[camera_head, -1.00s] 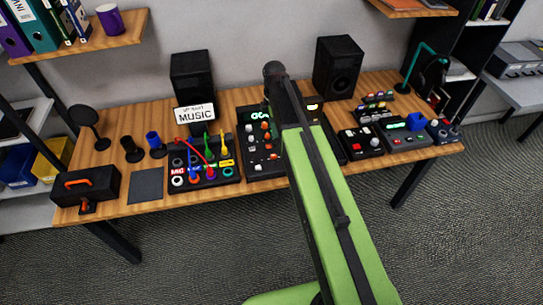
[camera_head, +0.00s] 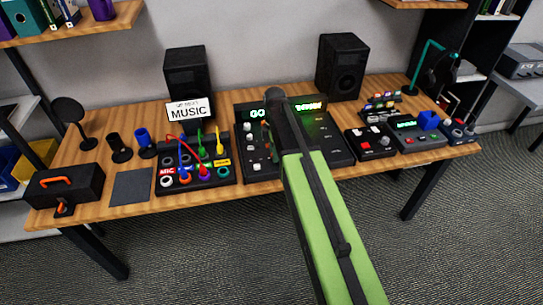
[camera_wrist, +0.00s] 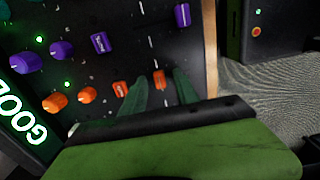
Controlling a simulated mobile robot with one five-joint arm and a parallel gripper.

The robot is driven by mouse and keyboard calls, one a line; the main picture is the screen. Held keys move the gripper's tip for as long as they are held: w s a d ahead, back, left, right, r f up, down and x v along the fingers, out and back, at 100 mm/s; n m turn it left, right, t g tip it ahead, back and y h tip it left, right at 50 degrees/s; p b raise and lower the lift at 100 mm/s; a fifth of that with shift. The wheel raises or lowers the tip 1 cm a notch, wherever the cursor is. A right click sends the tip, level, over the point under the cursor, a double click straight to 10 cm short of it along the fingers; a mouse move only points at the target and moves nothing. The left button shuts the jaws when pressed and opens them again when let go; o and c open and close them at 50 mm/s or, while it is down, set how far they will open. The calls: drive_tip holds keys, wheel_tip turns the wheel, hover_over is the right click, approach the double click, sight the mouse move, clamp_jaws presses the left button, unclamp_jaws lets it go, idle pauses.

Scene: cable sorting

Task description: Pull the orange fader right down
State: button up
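The mixer (camera_head: 262,170) stands mid-table, partly hidden behind my arm. In the wrist view its black panel carries an orange fader cap (camera_wrist: 159,80) on the right part of the panel. My gripper (camera_wrist: 160,84) is open, its dark green fingers on either side of that cap. A gap shows between cap and fingers, and I cannot tell how high the tips are above the panel. An orange block (camera_wrist: 121,88) and two orange knobs (camera_wrist: 87,95) lie left of it. A purple cap (camera_wrist: 182,15) sits at the top. My gripper is hidden in the head view.
A patch box (camera_head: 193,178) with coloured cables stands left of the mixer, and a red-buttoned box (camera_head: 370,142) stands right. Two speakers (camera_head: 342,68) and a music sign (camera_head: 188,111) are behind. The mixer's lit display (camera_wrist: 22,112) is at the wrist view's left.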

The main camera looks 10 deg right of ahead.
sight(277, 166)
drive_tip(key=shift+c, duration=0.3)
clamp_jaws()
drive_tip(key=shift+s, duration=0.1)
drive_tip(key=s, duration=0.4)
drive_tip(key=shift+s, duration=0.2)
drive_tip(key=shift+w, duration=0.1)
drive_tip(key=shift+o, duration=0.3)
unclamp_jaws()
